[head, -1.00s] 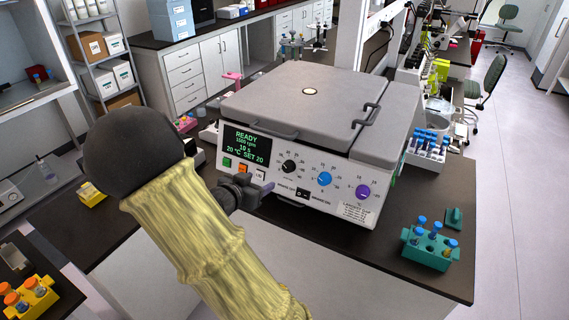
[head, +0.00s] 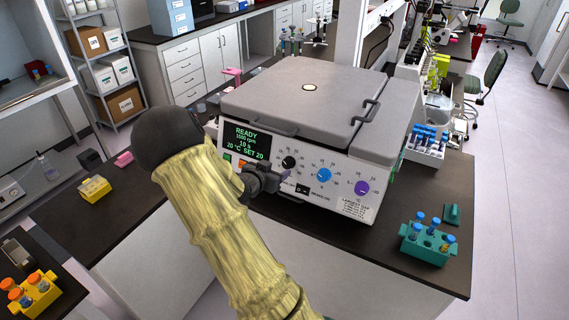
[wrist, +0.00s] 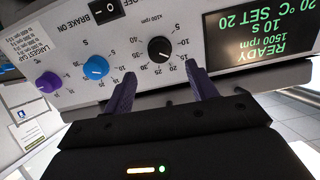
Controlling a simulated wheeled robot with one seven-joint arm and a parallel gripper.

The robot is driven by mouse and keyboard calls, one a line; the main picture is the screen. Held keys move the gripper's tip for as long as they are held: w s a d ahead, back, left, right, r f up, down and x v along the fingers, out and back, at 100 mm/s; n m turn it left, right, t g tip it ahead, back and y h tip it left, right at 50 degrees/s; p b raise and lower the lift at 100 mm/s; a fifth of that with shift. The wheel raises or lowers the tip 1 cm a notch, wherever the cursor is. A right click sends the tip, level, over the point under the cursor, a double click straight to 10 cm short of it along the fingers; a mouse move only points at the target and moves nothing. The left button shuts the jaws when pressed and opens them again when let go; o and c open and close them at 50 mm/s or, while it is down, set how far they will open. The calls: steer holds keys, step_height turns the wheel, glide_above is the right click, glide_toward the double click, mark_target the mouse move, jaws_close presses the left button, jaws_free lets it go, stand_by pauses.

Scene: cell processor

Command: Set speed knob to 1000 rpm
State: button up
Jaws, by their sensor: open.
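The cell processor (head: 300,110) is a grey-lidded box with a front control panel. Its black speed knob (head: 289,162), with a scale marked x100 rpm, is left of the blue knob (head: 324,174) and the purple knob (head: 362,187). The panel appears upside down in the wrist view, where the black knob (wrist: 159,48) has a white pointer line. The display (wrist: 262,32) there reads READY, 1500 rpm, 10 s, 20 °C, SET 20. My gripper (head: 285,175) is open and empty just in front of the knob. In the wrist view its purple fingers (wrist: 163,77) are spread to either side of the knob, apparently not touching it.
A black brake switch (head: 302,190) sits low on the panel near my gripper. A teal tube rack (head: 425,246) stands on the bench at right, and a white rack (head: 425,153) with blue-capped tubes is beside the machine. A yellow box (head: 94,189) is at left.

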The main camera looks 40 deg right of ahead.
mark_target(287, 164)
steer(key=p+x, duration=0.1)
steer(key=x, duration=0.5)
steer(key=shift+w+d+f+p, duration=0.15)
steer(key=shift+w+d+p, duration=0.1)
steer(key=shift+p, duration=0.1)
steer(key=shift+s+d+f, duration=0.1)
steer(key=shift+d, duration=0.05)
steer(key=shift+d, duration=0.1)
steer(key=c, duration=1)
